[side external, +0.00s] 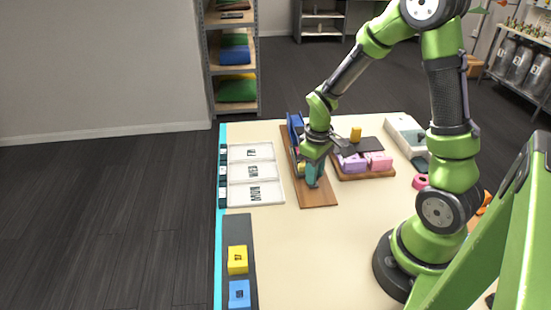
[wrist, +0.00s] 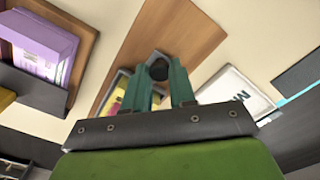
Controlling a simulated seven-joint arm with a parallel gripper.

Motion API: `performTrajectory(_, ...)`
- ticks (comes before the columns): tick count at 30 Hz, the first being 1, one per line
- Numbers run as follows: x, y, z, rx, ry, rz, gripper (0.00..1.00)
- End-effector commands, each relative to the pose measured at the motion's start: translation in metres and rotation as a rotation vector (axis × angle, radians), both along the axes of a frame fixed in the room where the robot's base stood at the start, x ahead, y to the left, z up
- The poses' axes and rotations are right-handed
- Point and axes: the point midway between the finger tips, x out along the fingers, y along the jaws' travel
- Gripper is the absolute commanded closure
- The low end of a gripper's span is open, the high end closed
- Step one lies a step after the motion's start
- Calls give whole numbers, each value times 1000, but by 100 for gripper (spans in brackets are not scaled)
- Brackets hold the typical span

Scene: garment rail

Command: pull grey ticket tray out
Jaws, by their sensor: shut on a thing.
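My gripper (side external: 312,183) is low over the brown wooden board (side external: 318,198), at the near end of a blue rack (side external: 294,128). In the wrist view my gripper's teal fingers (wrist: 159,78) are shut on a dark round knob (wrist: 158,69). Just behind the fingers is a grey-edged tray (wrist: 103,103) with yellow and pink pieces in it. I take it to be the grey ticket tray, and the knob seems to be on its front. My fingers hide much of it. In the side view my gripper and wrist cover most of the tray.
White trays (side external: 283,188) with lettered cards lie left of the board. To its right, another wooden board (side external: 365,176) carries purple and pink boxes (side external: 378,160) and a dark panel. A dark strip with yellow and blue blocks (side external: 239,292) lies front left.

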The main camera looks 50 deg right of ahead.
Motion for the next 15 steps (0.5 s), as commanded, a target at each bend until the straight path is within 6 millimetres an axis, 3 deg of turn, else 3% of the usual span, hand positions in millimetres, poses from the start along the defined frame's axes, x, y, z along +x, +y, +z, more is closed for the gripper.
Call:
performTrajectory(8, -4, 4, 1, 0, 0, 2, 100)
performTrajectory(15, -38, 40, 1, 0, -1, 7, 100)
